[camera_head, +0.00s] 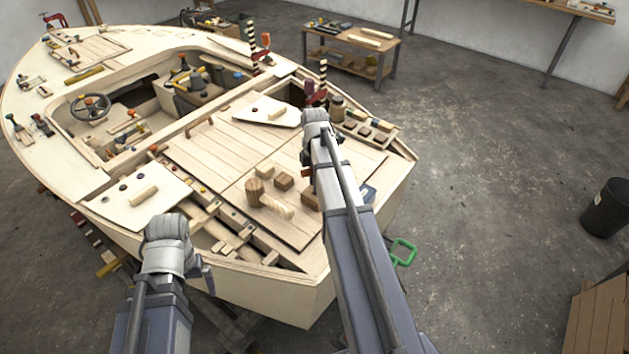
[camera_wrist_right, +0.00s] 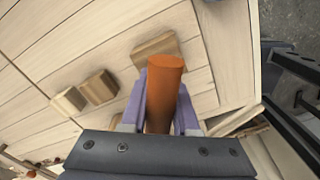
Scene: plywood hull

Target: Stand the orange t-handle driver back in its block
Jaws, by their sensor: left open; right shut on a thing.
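An orange cylinder (camera_wrist_right: 165,85), which looks like the driver's handle, is between the two purple fingers of my right gripper (camera_wrist_right: 163,105) in the right wrist view. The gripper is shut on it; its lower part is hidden. Wooden blocks lie on the planked deck: one (camera_wrist_right: 156,48) is just beyond the handle, another (camera_wrist_right: 98,88) further left. I cannot tell which block is the driver's. My left gripper (camera_head: 207,279) is open, low at the hull's near edge, partly hidden by its wrist.
A wooden mallet (camera_head: 255,192) lies on the planked deck (camera_head: 205,155). A loose panel with a grip (camera_head: 144,196) is near my left wrist. A jar (camera_head: 337,108) stands beyond my right arm. A low tool bench (camera_head: 350,42) stands behind. Open floor lies right of the hull.

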